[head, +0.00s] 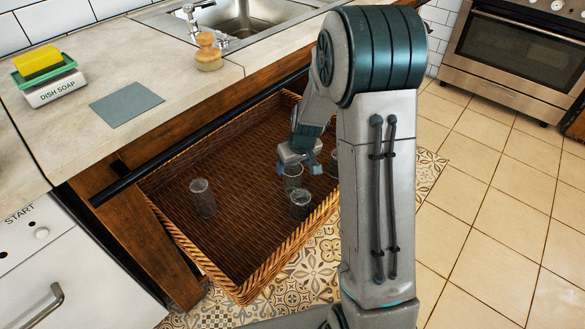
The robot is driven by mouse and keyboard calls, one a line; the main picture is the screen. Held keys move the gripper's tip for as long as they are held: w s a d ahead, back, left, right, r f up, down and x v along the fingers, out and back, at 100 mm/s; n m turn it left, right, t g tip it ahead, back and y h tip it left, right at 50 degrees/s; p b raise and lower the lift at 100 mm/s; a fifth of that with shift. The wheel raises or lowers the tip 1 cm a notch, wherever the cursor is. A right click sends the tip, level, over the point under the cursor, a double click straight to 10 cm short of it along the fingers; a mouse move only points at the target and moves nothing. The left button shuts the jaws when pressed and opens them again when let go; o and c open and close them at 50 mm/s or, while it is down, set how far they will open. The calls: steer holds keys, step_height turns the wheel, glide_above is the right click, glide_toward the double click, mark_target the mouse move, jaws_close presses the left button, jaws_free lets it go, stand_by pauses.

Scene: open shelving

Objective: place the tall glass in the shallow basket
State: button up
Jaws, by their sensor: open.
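The shallow wicker basket (268,284) sits below the counter, with several clear glasses standing in it. One glass (203,198) stands apart in its left half. Another glass (300,204) stands near the front right rim. A third glass (292,180) is just under my gripper (297,167), and a further one is partly hidden at my arm's edge. I cannot tell which is the tall glass. My gripper is open, pointing down over the basket's right part, with its fingers at or just above the third glass's top; contact is unclear. My arm hides the basket's right end.
The counter (120,150) and a dark rail (200,136) run along the basket's back side. On the counter are a dish soap holder with a sponge (40,66), a grey cloth (126,103), a wooden brush (207,52) and the sink (250,22). The basket's middle is clear.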

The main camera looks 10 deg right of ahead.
steer(key=p+v, duration=0.1)
steer(key=v, duration=0.4)
steer(key=s+r+m+g, duration=0.1)
steer(key=s+r, duration=0.4)
steer(key=s, duration=0.7)
steer(key=s+a+r+m+g, duration=0.1)
steer(key=s+r, duration=0.5)
steer(key=s, duration=0.6)
steer(key=shift+a+h, duration=0.2)
steer(key=shift+h, duration=0.2)
